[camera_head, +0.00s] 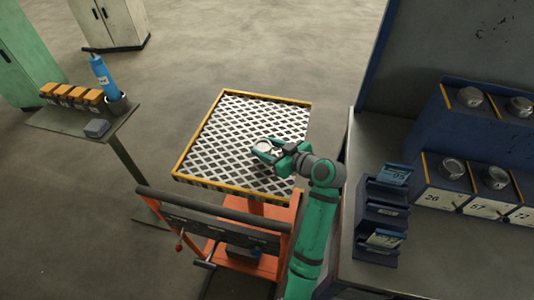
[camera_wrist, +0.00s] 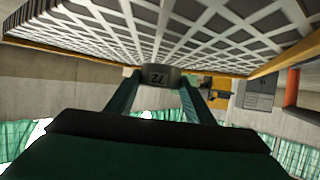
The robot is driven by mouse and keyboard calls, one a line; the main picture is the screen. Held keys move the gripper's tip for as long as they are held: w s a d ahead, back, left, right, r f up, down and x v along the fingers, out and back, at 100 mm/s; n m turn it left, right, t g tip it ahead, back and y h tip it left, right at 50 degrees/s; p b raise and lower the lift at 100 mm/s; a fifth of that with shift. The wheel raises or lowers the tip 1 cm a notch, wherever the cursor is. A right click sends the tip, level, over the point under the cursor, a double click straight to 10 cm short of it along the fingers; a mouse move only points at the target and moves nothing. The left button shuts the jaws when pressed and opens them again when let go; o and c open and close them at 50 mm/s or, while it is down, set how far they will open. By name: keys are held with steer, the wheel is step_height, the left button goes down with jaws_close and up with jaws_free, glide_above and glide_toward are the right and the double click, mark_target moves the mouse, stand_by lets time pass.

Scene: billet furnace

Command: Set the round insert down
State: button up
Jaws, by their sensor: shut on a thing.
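The round insert (camera_head: 263,145) shows in the head view as a small grey disc in my gripper (camera_head: 268,150). In the wrist view the insert (camera_wrist: 160,69) is a dark metal piece whose side mark appears upside down, seemingly 72. My two green fingers (camera_wrist: 160,92) are shut on it from both sides. My gripper is over the right part of a square table with a white lattice top (camera_head: 235,135) and yellow rim. I cannot tell whether the insert touches the lattice.
A blue rack (camera_head: 470,185) with numbered bays and round metal pieces stands on the bench at right. A blue card holder (camera_head: 380,222) is in front of it. A small stand (camera_head: 75,122) at left holds orange blocks and a blue bottle. Most of the lattice top is bare.

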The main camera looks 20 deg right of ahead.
steer(key=shift+s+f, duration=0.15)
steer(key=shift+f, duration=1.15)
steer(key=shift+f, duration=0.15)
steer(key=o, duration=1.6)
steer(key=shift+s, duration=0.15)
steer(key=shift+v, duration=3.65)
